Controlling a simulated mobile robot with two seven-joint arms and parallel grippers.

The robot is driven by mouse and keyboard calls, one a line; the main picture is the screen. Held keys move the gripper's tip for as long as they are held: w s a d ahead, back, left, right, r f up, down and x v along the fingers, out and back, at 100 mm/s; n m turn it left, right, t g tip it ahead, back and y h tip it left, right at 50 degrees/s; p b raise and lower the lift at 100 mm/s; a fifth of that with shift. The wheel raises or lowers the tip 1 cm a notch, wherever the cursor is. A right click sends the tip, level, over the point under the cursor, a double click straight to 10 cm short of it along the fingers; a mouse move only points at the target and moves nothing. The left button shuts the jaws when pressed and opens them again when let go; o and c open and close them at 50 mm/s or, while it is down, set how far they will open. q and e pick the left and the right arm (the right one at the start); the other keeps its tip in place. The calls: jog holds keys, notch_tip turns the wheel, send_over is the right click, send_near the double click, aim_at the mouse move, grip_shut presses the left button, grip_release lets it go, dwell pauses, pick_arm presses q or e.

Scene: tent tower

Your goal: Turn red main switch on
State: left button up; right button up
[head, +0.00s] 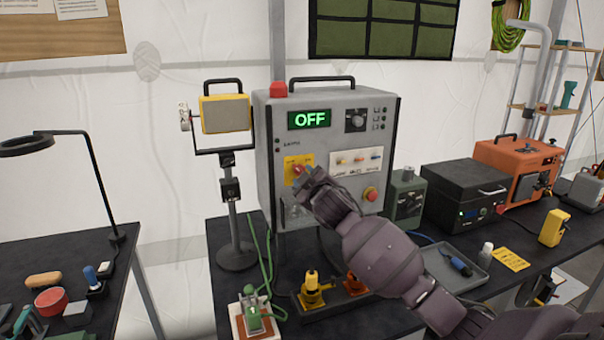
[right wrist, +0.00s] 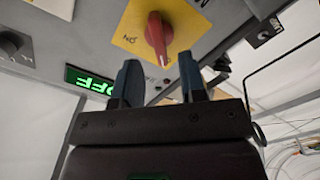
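The grey control box (head: 268,125) stands on the dark table and its green display (head: 309,119) reads OFF. The red main switch (head: 297,170) is a rotary handle on a yellow plate (head: 290,161) at the box's lower left, partly hidden by my right gripper (head: 306,176). In the right wrist view the red switch (right wrist: 157,38) points along the gap between the two fingers of my right gripper (right wrist: 160,80). The fingers are apart, with the handle's tip just beyond them and nothing between them. My left gripper is not in view.
A yellow work lamp (head: 225,114) on a stand is left of the box. A red knob (head: 370,194) sits lower right on the panel. Yellow and orange clamps (head: 313,290) stand in front, and a black case (head: 464,190) is to the right.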

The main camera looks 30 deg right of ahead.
aim_at(301, 172)
jog(key=shift+x, duration=1.7)
grip_shut()
